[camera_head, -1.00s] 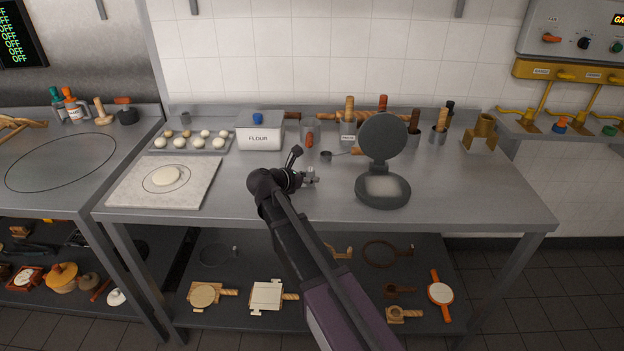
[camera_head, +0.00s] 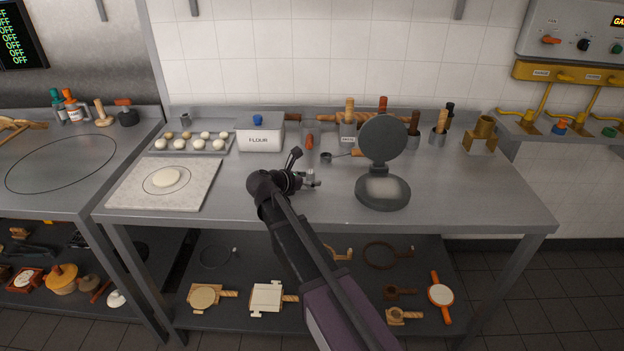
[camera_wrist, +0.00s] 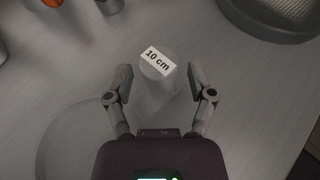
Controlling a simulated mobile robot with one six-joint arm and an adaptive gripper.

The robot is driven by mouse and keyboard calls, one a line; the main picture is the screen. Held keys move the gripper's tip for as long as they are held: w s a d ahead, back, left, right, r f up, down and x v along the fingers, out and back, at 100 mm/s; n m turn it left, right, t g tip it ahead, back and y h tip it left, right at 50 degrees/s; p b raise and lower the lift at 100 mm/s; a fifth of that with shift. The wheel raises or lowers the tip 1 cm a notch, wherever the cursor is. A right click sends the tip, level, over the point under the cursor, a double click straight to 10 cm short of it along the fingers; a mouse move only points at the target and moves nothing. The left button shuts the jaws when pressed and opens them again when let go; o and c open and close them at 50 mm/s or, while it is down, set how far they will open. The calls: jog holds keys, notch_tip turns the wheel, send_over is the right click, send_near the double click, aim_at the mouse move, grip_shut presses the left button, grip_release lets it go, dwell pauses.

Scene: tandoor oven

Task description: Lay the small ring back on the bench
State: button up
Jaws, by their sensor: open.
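The small ring's grey upright grip with a white "10 cm" label (camera_wrist: 157,62) stands between my fingers in the wrist view. A faint pale arc, seemingly the ring's band (camera_wrist: 42,150), curves over the bench at lower left and runs out of sight under my gripper body. My gripper (camera_wrist: 160,88) is open, with a gap between each fingertip and the grip. In the head view my gripper (camera_head: 314,182) is low over the middle of the bench (camera_head: 250,205), with the pale grip at its fingers. The band is hidden there by my arm.
A round hinged press (camera_head: 383,190) stands open to the right of my gripper. A marble board (camera_head: 200,185) with dough lies left. The flour box (camera_head: 260,138), a small ladle (camera_head: 326,157) and tool holders stand behind. The bench between board and gripper is clear.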

jog(key=p+v, duration=0.4)
jog(key=v, duration=0.8)
jog(key=shift+d, duration=0.1)
jog(key=shift+s, duration=0.15)
dwell(0.5)
